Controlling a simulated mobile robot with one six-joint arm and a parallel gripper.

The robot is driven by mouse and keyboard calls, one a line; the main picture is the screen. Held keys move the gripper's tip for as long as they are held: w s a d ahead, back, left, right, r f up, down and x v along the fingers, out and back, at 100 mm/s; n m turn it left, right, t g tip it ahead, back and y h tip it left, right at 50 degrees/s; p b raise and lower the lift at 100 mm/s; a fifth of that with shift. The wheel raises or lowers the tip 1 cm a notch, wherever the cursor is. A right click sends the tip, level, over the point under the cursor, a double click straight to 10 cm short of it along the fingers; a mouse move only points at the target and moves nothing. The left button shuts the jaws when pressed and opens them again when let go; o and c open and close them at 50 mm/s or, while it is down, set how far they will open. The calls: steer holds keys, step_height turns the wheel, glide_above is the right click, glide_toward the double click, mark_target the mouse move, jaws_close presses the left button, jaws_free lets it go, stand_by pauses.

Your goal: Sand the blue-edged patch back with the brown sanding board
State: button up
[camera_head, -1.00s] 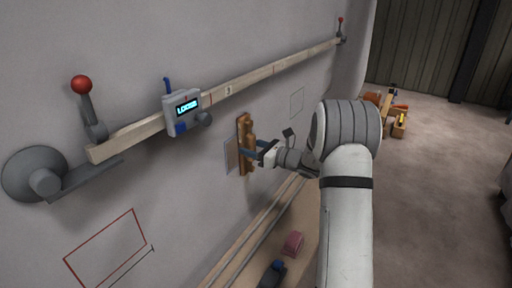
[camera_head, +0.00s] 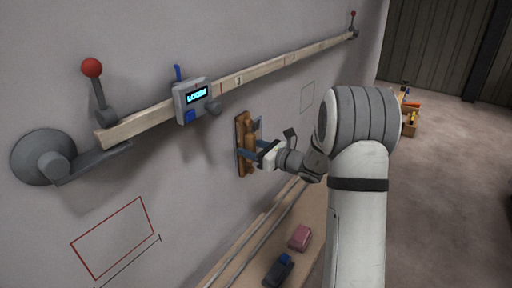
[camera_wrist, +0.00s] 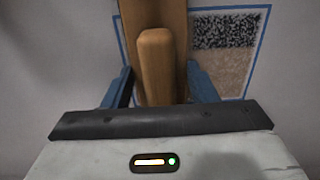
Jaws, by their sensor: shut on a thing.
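The brown sanding board (camera_head: 241,128) stands upright against the grey wall, and its wooden handle also shows in the wrist view (camera_wrist: 156,60). My gripper (camera_head: 250,154) is shut on that handle, with a blue finger on each side of it. The blue-edged patch (camera_wrist: 224,32) lies behind the board. In the head view only a sliver of the patch (camera_head: 257,125) shows right of the board. Whether the board touches the surface I cannot tell.
A wooden rail (camera_head: 262,74) runs along the wall above, carrying a grey device with a lit display (camera_head: 192,100) and a red-knobbed lever (camera_head: 98,90). A red outline (camera_head: 113,238) is at lower left. A pink block (camera_head: 300,238) and a dark tool (camera_head: 279,270) lie below.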

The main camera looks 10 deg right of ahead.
mark_target(261, 127)
steer(key=shift+s+a+b, duration=0.4)
steer(key=shift+s+a, duration=0.95)
steer(key=shift+a, duration=0.05)
steer(key=shift+r+p, duration=0.6)
steer(key=shift+r, duration=0.35)
steer(key=shift+w+d+r, duration=0.1)
steer(key=shift+w+d, duration=1.1)
steer(key=shift+w, duration=0.1)
steer(key=shift+w+d+p, duration=1.1)
steer(key=shift+w+d, duration=2.95)
steer(key=shift+d, duration=0.05)
steer(key=o, duration=0.4)
steer(key=shift+f, duration=0.2)
steer(key=c, duration=0.4)
